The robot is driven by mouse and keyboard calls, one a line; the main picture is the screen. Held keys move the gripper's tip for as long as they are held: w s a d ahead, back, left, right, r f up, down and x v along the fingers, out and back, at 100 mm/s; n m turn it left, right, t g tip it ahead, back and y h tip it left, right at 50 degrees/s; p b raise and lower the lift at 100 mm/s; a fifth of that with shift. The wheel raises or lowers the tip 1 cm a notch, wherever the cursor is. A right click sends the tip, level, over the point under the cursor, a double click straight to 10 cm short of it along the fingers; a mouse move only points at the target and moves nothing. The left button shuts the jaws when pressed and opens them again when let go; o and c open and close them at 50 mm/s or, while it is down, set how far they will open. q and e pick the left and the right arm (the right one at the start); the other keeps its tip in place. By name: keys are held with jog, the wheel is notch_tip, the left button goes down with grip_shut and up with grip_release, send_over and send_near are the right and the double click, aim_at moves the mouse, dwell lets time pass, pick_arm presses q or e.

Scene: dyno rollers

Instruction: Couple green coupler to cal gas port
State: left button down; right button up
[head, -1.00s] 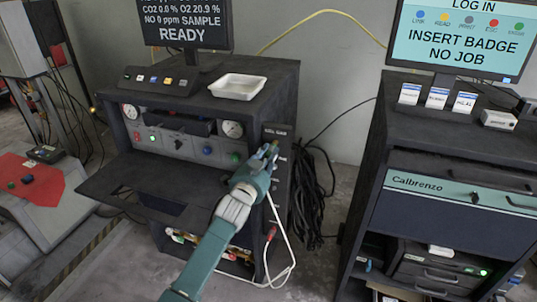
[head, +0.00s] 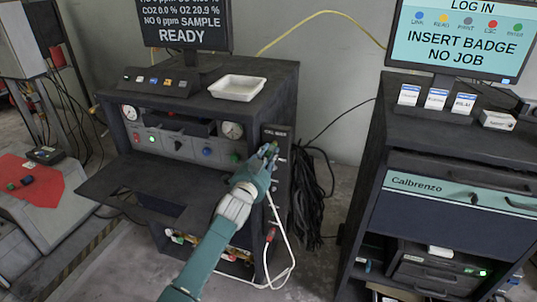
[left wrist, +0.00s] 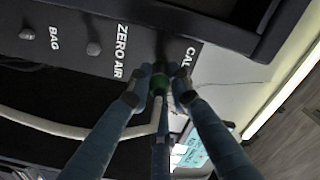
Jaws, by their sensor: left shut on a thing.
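The green coupler (left wrist: 160,84) is between the fingertips of my left gripper (left wrist: 157,90), which is shut on it. In the left wrist view the coupler is at the dark port strip (left wrist: 115,28), by the partly visible "CAL" label. The cal gas port itself is hidden behind the coupler and fingers, so I cannot tell whether they are joined. In the head view my left gripper (head: 266,157) is at the port strip (head: 281,160) on the cabinet's right front. A pale hose (left wrist: 50,125) runs to the gripper. My right gripper is not in view.
The zero air stub (left wrist: 94,48) and the bag stub (left wrist: 27,34) sit beside the cal label. A fold-out shelf (head: 135,188) juts from the analyzer cabinet. Black cables (head: 312,190) hang right of it. The Calbrenzo cabinet (head: 440,205) stands further right.

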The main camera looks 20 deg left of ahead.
pick_arm(q)
jog(key=shift+w+r+b, duration=0.3)
jog(key=shift+w+r, duration=0.05)
jog(key=shift+w, duration=0.25)
dwell(0.5)
jog(key=c, duration=1.5)
grip_release()
jog(key=shift+s, duration=0.15)
jog(key=shift+f, duration=0.2)
